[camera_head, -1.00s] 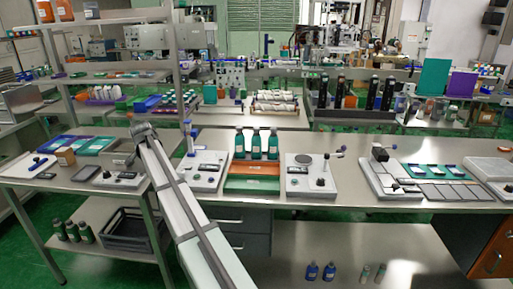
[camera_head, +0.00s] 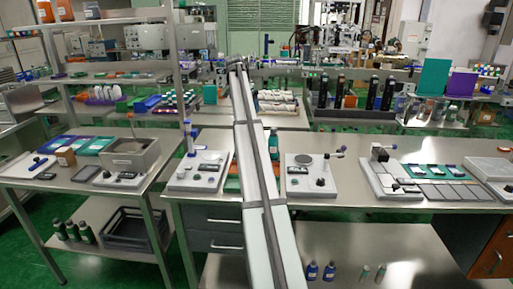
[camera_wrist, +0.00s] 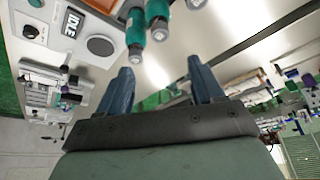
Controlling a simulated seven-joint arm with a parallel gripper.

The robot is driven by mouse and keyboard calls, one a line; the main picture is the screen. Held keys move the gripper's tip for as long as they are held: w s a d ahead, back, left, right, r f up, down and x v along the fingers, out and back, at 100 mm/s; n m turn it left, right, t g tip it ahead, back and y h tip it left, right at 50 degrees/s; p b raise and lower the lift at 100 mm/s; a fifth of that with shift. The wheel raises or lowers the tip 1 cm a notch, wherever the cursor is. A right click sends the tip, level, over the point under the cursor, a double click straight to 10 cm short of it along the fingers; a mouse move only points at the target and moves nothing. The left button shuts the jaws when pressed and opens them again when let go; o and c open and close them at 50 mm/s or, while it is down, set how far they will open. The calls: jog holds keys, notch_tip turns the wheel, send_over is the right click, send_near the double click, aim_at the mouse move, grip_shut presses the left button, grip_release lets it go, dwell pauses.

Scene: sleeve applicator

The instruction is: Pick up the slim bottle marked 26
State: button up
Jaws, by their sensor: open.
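No number 26 is readable on any bottle. Green bottles with grey caps stand at the tray on the middle bench; one shows in the head view (camera_head: 274,145), and my arm covers the others. In the wrist view, green bottles (camera_wrist: 135,32) and (camera_wrist: 158,12) reach in from the top edge, with part of another at the top. My gripper (camera_wrist: 160,70) is open and empty, its two blue fingers apart, with the bottles beyond the fingertips. Two small slim bottles (camera_head: 365,273) and (camera_head: 380,273) stand on the lower shelf beside two blue bottles (camera_head: 312,270).
In the head view, devices (camera_head: 200,171) and (camera_head: 313,176) flank the tray. A grey bin (camera_head: 130,155) stands on the left bench. Equipment fills the rear bench.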

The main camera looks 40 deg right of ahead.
jog(key=x, duration=1.3)
jog(key=shift+w+a+f, duration=0.15)
jog(key=shift+a+f, duration=0.05)
jog(key=shift+f, duration=0.2)
grip_shut()
dwell(0.3)
